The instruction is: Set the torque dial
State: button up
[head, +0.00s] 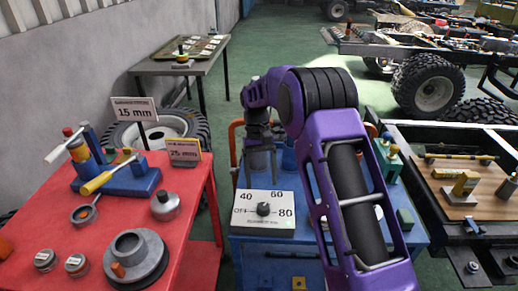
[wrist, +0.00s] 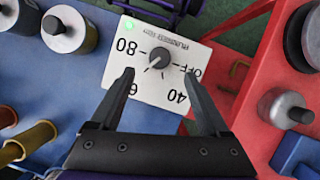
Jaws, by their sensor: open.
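The torque dial is a dark round knob (head: 263,209) on a white panel (head: 250,222) marked OFF, 40, 60 and 80, on the blue cart. In the wrist view the knob (wrist: 159,58) is just beyond the fingertips, near the middle of the white panel (wrist: 182,95). A pale line on it seems to slant down-left, roughly toward the partly hidden 60; its exact setting is hard to read. My gripper (wrist: 158,77) is open and empty, its fingers apart on either side below the knob. In the head view my gripper (head: 260,166) hangs above the panel's far side.
A red table (head: 190,235) with screwdrivers, weights and signs is close on the left. The blue cart (head: 275,248) also holds cylinders and other parts, partly behind my arm. A green light (wrist: 128,70) glows by the panel's 80 side. A wooden-topped bench (head: 497,208) is at right.

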jog(key=p+v, duration=0.1)
jog(key=v, duration=0.8)
jog(key=shift+w+r, duration=0.2)
jog(key=shift+r, duration=0.1)
